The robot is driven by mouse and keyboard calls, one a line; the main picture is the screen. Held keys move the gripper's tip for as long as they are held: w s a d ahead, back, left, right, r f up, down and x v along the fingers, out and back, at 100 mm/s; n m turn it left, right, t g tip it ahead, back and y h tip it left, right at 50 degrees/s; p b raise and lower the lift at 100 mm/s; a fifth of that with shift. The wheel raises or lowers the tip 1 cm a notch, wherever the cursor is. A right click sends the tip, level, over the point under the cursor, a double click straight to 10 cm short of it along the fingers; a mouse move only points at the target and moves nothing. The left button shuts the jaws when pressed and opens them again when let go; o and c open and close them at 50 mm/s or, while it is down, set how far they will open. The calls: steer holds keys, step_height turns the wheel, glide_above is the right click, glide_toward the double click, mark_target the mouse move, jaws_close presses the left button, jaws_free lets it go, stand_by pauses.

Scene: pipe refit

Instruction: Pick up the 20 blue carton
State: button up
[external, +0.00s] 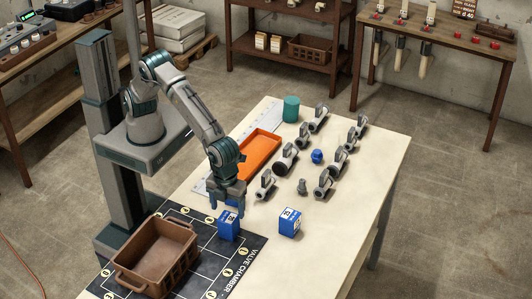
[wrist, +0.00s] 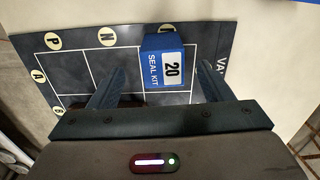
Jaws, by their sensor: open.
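The blue carton marked 20 and "SEAL KIT" (wrist: 163,62) stands on the dark valve chamber mat in the wrist view. It also shows in the external view (external: 228,227), right under my gripper (external: 230,205). In the wrist view my gripper (wrist: 163,78) is open, with one finger on each side of the carton's line. The fingers look apart from the carton, and nothing is held. A second blue carton (external: 290,222) stands to the right on the bare table; its label is too small to read.
A brown crate (external: 157,254) stands on the mat (external: 218,278) at the left. An orange tray (external: 259,150), grey pipe fittings (external: 287,158) and a teal cylinder (external: 291,109) stand farther back. The table's front right (external: 330,255) is clear.

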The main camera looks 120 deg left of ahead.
mark_target(229, 225)
steer(key=shift+f, duration=0.95)
steer(key=shift+w+d+f+p, duration=0.1)
steer(key=shift+f+p, duration=0.1)
steer(key=shift+f, duration=0.7)
steer(key=shift+d+f+p, duration=0.15)
steer(key=shift+f+p, duration=0.05)
steer(key=shift+f, duration=0.75)
steer(key=shift+w+d+f+p, duration=0.1)
steer(key=shift+f+p, duration=0.1)
steer(key=shift+f, duration=0.7)
steer(key=c, duration=1)
